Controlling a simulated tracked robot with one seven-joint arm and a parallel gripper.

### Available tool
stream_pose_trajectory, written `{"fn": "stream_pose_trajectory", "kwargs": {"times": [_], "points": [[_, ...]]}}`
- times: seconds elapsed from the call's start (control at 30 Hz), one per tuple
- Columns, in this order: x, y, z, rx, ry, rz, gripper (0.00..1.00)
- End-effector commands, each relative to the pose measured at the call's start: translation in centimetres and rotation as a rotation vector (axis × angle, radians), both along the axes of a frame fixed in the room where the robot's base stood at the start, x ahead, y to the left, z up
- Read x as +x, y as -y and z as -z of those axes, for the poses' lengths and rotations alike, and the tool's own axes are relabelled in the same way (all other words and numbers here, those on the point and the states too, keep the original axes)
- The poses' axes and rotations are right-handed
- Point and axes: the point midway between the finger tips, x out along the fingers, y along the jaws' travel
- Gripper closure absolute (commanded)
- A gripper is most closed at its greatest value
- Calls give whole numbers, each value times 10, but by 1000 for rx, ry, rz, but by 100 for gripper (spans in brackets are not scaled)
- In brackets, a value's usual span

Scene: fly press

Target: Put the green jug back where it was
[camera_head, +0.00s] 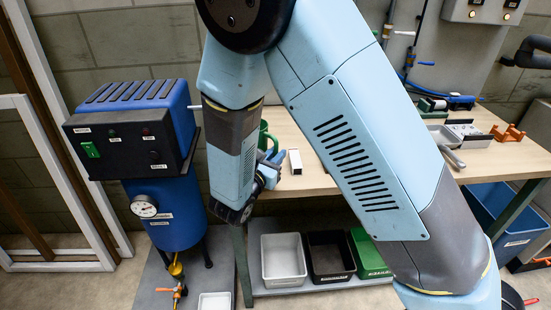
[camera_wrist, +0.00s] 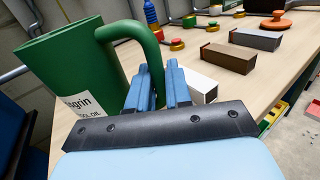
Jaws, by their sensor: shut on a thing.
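The green jug (camera_wrist: 58,78) fills the left of the wrist view, with a white label and its mouth facing up, slightly tilted in the picture. Its curved green handle (camera_wrist: 146,38) comes down between the blue fingers of my gripper (camera_wrist: 160,88), which are shut on it. In the head view a small part of the jug (camera_head: 263,128) shows behind my arm, near my gripper (camera_head: 270,160) at the left end of the wooden bench. The jug's base is hidden, so I cannot tell whether it touches the bench.
The wooden bench top (camera_head: 315,178) holds a white block (camera_wrist: 203,85) close to my fingers. A blue machine (camera_head: 165,215) stands left of the bench. Trays (camera_head: 283,279) sit below.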

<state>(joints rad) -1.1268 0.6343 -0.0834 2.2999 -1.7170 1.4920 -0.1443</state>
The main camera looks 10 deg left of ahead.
Motion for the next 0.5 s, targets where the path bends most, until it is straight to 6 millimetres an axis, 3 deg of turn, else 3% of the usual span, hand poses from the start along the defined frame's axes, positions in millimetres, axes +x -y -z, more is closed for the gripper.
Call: {"fn": "stream_pose_trajectory", "kwargs": {"times": [0.13, 0.5], "points": [[1, 2, 13, -1, 0, 4, 100], [2, 3, 16, 0, 1, 6, 100]]}}
